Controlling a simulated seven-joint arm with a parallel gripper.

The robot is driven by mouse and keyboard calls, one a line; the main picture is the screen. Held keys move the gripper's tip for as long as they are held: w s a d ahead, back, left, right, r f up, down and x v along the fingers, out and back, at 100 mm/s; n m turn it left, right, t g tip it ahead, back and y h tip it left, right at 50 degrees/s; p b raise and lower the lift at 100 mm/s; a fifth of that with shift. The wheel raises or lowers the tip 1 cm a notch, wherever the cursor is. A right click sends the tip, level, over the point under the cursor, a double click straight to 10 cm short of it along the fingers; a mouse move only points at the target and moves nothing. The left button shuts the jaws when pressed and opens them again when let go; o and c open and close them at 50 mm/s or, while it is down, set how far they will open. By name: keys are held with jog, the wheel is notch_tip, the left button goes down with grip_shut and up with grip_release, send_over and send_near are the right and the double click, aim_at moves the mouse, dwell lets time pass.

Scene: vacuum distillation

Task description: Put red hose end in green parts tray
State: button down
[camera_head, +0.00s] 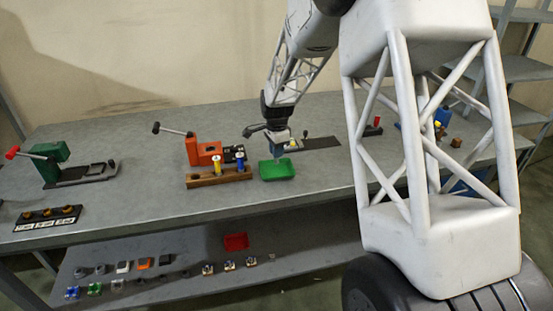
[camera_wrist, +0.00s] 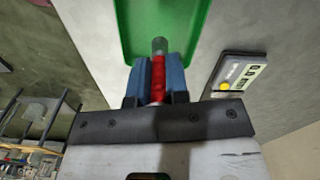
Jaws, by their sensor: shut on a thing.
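My gripper (camera_head: 277,152) is low over the table at the back edge of the green parts tray (camera_head: 278,173). In the wrist view its blue fingers (camera_wrist: 156,75) are shut on the red hose end (camera_wrist: 158,88), a red cylinder with a grey tip. The grey tip points toward the green tray, which also shows in the wrist view (camera_wrist: 190,22), and overlaps the tray's near part in that picture. I cannot tell whether the tip touches the tray. The hose end is too small to make out in the head view.
An orange-red clamp device (camera_head: 206,152) and a wooden rack (camera_head: 216,178) with yellow and blue pieces stand just left of the tray. A dark flat plate (camera_head: 320,143) lies to its right. A green device (camera_head: 50,168) is far left.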

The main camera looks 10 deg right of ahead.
aim_at(276, 163)
jog(key=shift+f, duration=0.1)
jog(key=shift+f, duration=1.65)
jog(key=shift+f, duration=0.15)
jog(key=c, duration=1.1)
grip_release()
notch_tip(276, 163, up, 12)
jog(key=shift+f, duration=0.1)
jog(key=shift+r, duration=0.25)
